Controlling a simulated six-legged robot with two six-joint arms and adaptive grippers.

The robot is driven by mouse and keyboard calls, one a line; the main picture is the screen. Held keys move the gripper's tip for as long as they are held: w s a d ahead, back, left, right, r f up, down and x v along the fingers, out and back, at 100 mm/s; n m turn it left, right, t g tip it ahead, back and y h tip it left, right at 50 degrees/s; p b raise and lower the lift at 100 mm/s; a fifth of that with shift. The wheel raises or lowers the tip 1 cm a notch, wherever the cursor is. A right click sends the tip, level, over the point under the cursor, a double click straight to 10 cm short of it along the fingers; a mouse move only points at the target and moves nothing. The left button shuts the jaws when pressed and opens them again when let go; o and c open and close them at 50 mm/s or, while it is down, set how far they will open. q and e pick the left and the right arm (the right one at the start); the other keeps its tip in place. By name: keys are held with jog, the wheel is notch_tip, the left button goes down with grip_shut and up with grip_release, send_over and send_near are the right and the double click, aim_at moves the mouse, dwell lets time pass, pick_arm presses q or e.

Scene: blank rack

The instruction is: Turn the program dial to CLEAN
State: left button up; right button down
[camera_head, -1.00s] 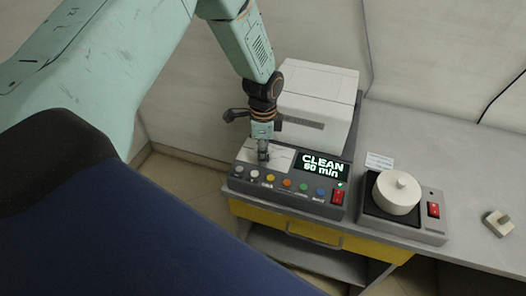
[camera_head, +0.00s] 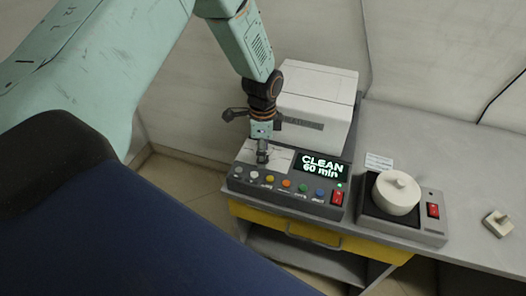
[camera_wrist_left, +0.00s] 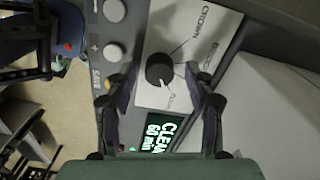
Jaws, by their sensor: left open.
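The program dial (camera_wrist_left: 159,70) is a black round knob on a white plate (camera_wrist_left: 205,28) in the left wrist view. Its white pointer is turned toward the plate's lower edge, by a label only partly readable. The display (camera_head: 321,166) is lit and reads "CLEAN 60 min"; it also shows in the left wrist view (camera_wrist_left: 160,135). My left gripper (camera_head: 262,157) is over the dial in the head view and covers most of it. In the left wrist view its fingers (camera_wrist_left: 160,88) are open, one on each side of the dial, apart from it. My right gripper is not in view.
The control panel (camera_head: 240,180) has several coloured buttons and a red switch (camera_head: 337,196). A white boxy machine (camera_head: 318,82) stands behind it. To the right are a round white pot-like piece (camera_head: 396,192) on a grey base and a small beige block (camera_head: 498,223).

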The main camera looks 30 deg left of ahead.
pick_arm(q)
notch_tip(320, 180, up, 12)
jog(key=shift+f, duration=0.2)
dwell(0.7)
